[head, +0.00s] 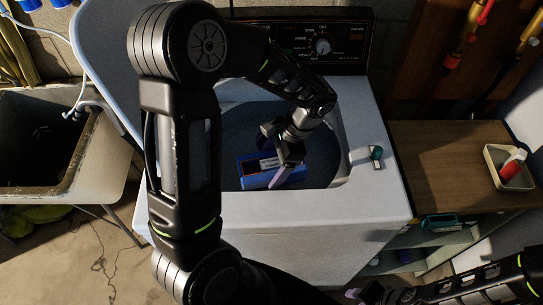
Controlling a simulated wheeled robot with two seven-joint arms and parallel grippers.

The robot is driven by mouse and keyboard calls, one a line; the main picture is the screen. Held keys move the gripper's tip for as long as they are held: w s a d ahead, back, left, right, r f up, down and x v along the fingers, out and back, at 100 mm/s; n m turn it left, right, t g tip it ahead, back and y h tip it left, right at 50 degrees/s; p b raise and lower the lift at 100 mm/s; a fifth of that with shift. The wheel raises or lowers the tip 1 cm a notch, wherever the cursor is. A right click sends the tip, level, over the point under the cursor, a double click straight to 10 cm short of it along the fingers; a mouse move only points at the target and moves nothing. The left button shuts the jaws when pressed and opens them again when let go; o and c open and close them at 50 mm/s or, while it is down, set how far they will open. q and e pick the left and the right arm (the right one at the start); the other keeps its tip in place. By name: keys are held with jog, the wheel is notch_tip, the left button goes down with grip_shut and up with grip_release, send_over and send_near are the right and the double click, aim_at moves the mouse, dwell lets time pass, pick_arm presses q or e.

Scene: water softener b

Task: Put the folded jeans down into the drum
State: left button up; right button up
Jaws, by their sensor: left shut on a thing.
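The folded jeans (253,180) show as a small blue bundle with a paler patch on top, at the near side of the washer's round drum opening (236,128). My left gripper (283,172) reaches down over the opening and is shut on the jeans at their right part. The jeans are within the opening's outline; I cannot tell how deep they are. My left arm hides the left part of the opening. My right gripper (364,296) is low at the bottom edge, partly cut off, and its jaws are unclear.
The white washer (370,205) has its lid raised at the left and a control panel (345,45) behind. A small teal-and-white item (376,154) lies on its right top. A sink (45,140) stands left. A wooden cabinet (435,165) at right holds a tray (494,155) with a red-and-white bottle (513,167).

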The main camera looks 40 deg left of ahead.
pick_arm(q)
notch_tip(320, 180, down, 11)
jog(key=b, duration=0.7)
jog(key=o, duration=1.6)
jog(key=shift+o, duration=0.2)
jog(key=b+v, duration=0.1)
jog(key=v, duration=0.6)
jog(key=shift+w+d+r, duration=0.1)
jog(key=shift+d+r, duration=0.05)
jog(key=shift+r, duration=0.25)
